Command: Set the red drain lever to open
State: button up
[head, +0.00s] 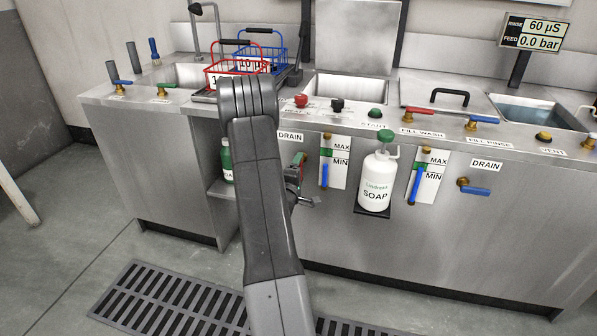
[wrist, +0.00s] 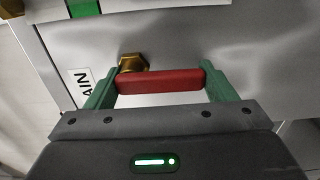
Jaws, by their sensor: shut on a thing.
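The red drain lever (wrist: 160,82) shows close up in the wrist view, joined to a brass fitting (wrist: 133,62) at its left end. It runs away from the DRAIN label (wrist: 80,86), about parallel to the gauge edge, so it seems to point down the panel. My gripper (wrist: 165,86) is shut on it, one green finger at each end of the red handle. In the head view my gripper (head: 298,172) is at the panel below the left DRAIN label (head: 290,136). My arm hides most of the lever there.
A level gauge (head: 334,170) and a white soap bottle (head: 377,182) on a small shelf stand right of my gripper. A green bottle (head: 227,160) is left of my arm. A blue drain lever (head: 474,190) is farther right. Floor grating (head: 165,300) lies in front.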

jog(key=o, duration=1.4)
jog(key=p+v, duration=0.1)
jog(key=v, duration=1.2)
jog(key=shift+s+a, duration=0.15)
jog(key=shift+s, duration=0.2)
jog(key=b+x, duration=0.1)
jog(key=x, duration=1.3)
jog(key=shift+s, duration=0.1)
jog(key=shift+s, duration=0.1)
